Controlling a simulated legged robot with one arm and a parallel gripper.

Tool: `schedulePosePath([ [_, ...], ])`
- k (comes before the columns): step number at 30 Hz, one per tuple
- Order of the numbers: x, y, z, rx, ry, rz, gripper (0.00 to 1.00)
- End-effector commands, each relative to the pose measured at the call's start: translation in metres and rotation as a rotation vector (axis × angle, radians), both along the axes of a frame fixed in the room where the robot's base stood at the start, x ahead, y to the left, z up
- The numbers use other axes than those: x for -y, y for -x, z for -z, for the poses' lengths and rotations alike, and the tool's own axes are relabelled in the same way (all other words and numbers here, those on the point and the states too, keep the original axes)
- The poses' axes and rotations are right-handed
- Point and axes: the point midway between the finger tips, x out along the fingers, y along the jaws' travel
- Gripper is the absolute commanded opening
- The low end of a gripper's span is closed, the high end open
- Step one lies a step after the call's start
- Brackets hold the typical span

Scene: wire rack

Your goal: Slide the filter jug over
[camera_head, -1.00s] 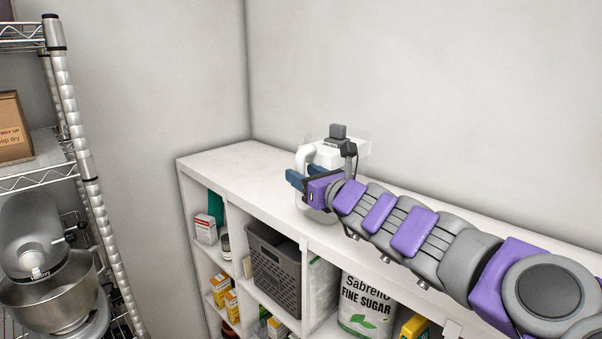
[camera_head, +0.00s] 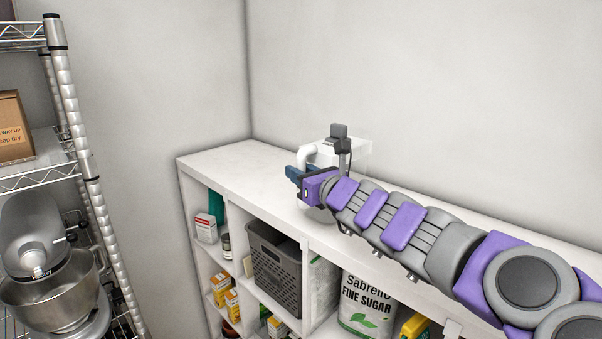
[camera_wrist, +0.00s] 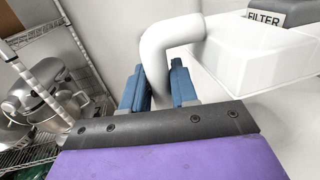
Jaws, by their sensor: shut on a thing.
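The filter jug (camera_head: 352,156) stands on top of the white shelf unit, partly hidden behind my gripper and wrist. It has a clear body, a white handle and a dark grey part on top. In the wrist view its white handle (camera_wrist: 158,58) runs down between my two blue fingers, and a "FILTER" label shows at the upper right. My gripper (camera_head: 297,174) is shut on the handle, at the jug's left side; it also shows in the wrist view (camera_wrist: 159,88). The jug's base is mostly hidden.
The white shelf top (camera_head: 228,158) is clear to the left of the jug. Below are a grey basket (camera_head: 274,268), a sugar bag (camera_head: 366,305) and small boxes. A wire rack (camera_head: 78,130) with a stand mixer (camera_head: 48,275) is at the left. A wall rises behind.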

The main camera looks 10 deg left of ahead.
Motion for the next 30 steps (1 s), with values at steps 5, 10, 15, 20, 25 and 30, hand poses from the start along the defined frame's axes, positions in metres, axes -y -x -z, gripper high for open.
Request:
schedulePosePath([
  [5, 0.000, 0.000, 0.000, 0.000, 0.000, 0.000, 0.00],
  [10, 0.000, 0.000, 0.000, 0.000, 0.000, 0.000, 0.00],
  [15, 0.001, 0.000, 0.000, -0.001, 0.001, 0.001, 0.00],
  [20, 0.008, 0.002, 0.000, -0.002, -0.002, 0.001, 0.00],
  [25, 0.017, 0.004, 0.000, -0.002, -0.004, 0.002, 0.00],
  [30, 0.017, 0.005, 0.001, -0.002, -0.002, 0.001, 0.00],
])
